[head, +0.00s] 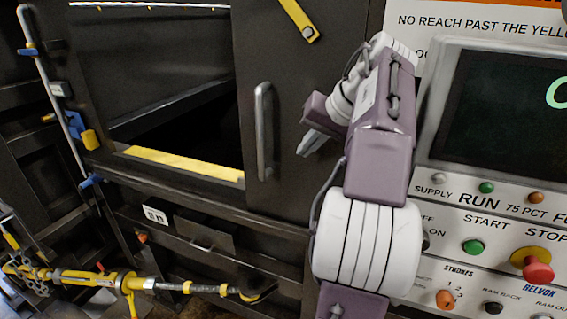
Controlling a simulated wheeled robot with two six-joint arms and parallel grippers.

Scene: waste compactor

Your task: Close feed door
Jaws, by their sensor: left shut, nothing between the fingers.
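The feed door appears to be the dark panel (290,90) with a vertical grey bar handle (263,132), right of the feed opening (205,125). The opening is uncovered, with a dark inside and a yellow strip (185,163) along its lower edge. My left gripper (308,149) is shut and empty. It is in front of the dark panel, a little right of the handle and apart from it in the picture. My wrist and forearm hide the panel's right part. My right gripper is out of view.
A control panel (463,205) with a screen (510,110), buttons and a red stop knob (537,270) is close on the right. A yellow pole-like tool (130,282) lies across the lower left. A grey rod (50,90) with blue clips runs down the left.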

